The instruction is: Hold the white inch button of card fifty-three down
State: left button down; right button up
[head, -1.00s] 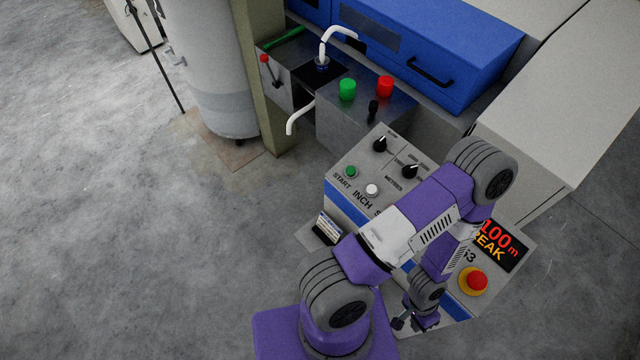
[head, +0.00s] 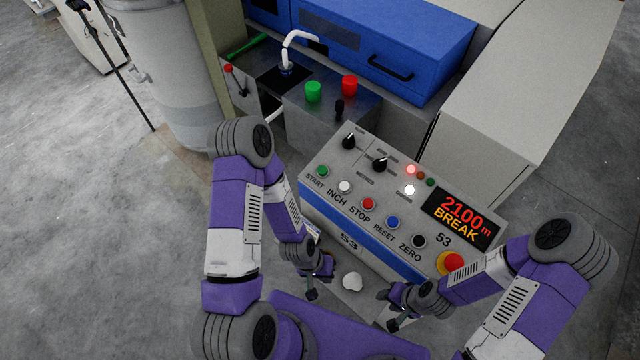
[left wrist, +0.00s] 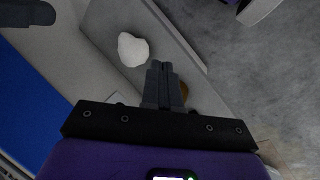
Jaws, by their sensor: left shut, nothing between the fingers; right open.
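The white inch button (head: 345,187) is on the sloping control panel (head: 330,160) of card 53, between the green start button (head: 322,171) and the red stop button (head: 368,204). Nothing touches it. My left gripper (head: 312,292) is shut and empty, low in front of the panel's blue front band and below the inch button. In the left wrist view its closed fingers (left wrist: 162,85) point towards a pale ledge. My right gripper (head: 394,318) is open, in front of the panel's lower right part, apart from the buttons.
Blue reset (head: 392,222) and black zero (head: 419,241) buttons continue the row. A red emergency knob (head: 452,262) sits at right. The display (head: 460,217) reads 2100 m BREAK. A white lump (head: 352,281) lies between my grippers; the left wrist view shows it too (left wrist: 132,49).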

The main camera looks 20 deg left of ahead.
jog(key=shift+o, duration=0.9)
pick_arm(q)
notch_tip(320, 180, up, 26)
jog(key=n+t+h+p, duration=0.3)
jog(key=n+t+p, duration=0.5)
jog(key=n, duration=0.7)
send_over(345, 186)
jog(key=s+a, duration=0.2)
jog(key=s, duration=0.2)
jog(key=shift+r, duration=0.15)
pick_arm(e)
notch_tip(345, 186, up, 8)
jog(key=shift+f, duration=0.15)
jog(key=shift+f, duration=0.1)
